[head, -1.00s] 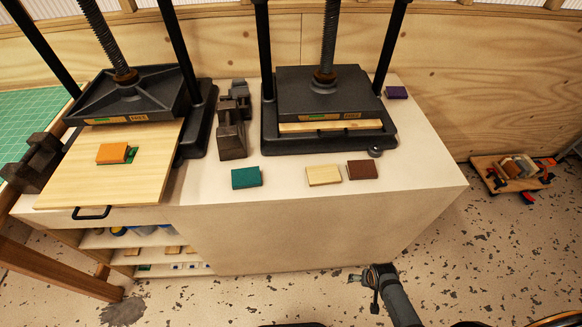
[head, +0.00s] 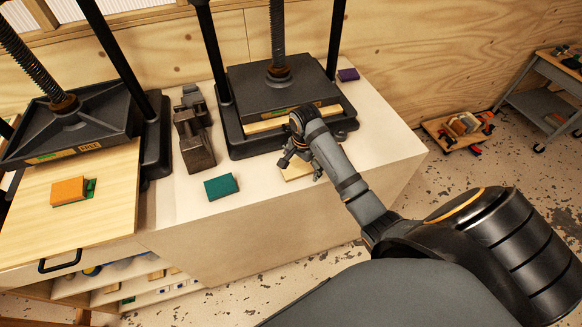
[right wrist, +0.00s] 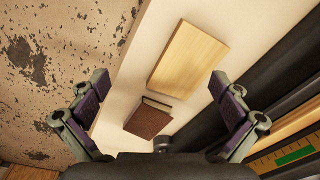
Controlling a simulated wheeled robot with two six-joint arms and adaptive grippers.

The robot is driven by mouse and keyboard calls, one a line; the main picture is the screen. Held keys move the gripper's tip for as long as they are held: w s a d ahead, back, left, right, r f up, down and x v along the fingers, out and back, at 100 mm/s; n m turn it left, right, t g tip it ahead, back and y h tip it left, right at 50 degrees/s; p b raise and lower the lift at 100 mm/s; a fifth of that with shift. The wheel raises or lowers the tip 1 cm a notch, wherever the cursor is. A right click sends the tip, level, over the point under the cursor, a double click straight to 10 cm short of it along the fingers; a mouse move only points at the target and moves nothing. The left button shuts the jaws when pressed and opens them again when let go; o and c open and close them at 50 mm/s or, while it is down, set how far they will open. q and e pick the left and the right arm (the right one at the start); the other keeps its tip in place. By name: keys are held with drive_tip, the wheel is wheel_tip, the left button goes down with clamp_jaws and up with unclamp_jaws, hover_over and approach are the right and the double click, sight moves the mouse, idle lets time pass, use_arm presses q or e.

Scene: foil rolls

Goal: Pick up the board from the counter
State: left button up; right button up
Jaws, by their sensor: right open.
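A small pale wooden board (head: 296,173) lies flat on the white counter in front of the right press, partly hidden by my right gripper (head: 301,164). The board shows whole in the right wrist view (right wrist: 188,60), between and beyond the open fingers. My right gripper, also in the right wrist view (right wrist: 158,95), is open and empty above the counter. A dark brown book-like block (right wrist: 147,118) lies close beside the board, nearer the gripper; my arm hides it in the head view. My left gripper is not in view.
The right press (head: 275,85) stands behind the board. A teal block (head: 221,186) lies to the left, and a purple one (head: 348,75) at the back right. The left press (head: 65,125) has a large wooden panel (head: 110,200) with an orange block (head: 68,190).

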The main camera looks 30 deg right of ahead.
sight(296, 167)
drive_tip(key=w+r+m, duration=0.5)
drive_tip(key=r, duration=0.1)
drive_tip(key=shift+g, duration=0.4)
drive_tip(key=f+b, duration=0.7)
drive_tip(key=d+f+b, duration=0.1)
drive_tip(key=f+b, duration=0.2)
drive_tip(key=shift+s+f+b, duration=0.2)
drive_tip(key=shift+f+b, duration=0.05)
drive_tip(key=shift+b, duration=0.05)
drive_tip(key=shift+r, duration=0.15)
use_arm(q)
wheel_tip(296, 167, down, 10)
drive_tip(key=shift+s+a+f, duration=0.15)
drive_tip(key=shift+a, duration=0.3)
use_arm(e)
drive_tip(key=shift+a, duration=0.1)
drive_tip(key=c, duration=1.3)
drive_tip(key=shift+o, duration=0.2)
drive_tip(key=shift+r, duration=0.1)
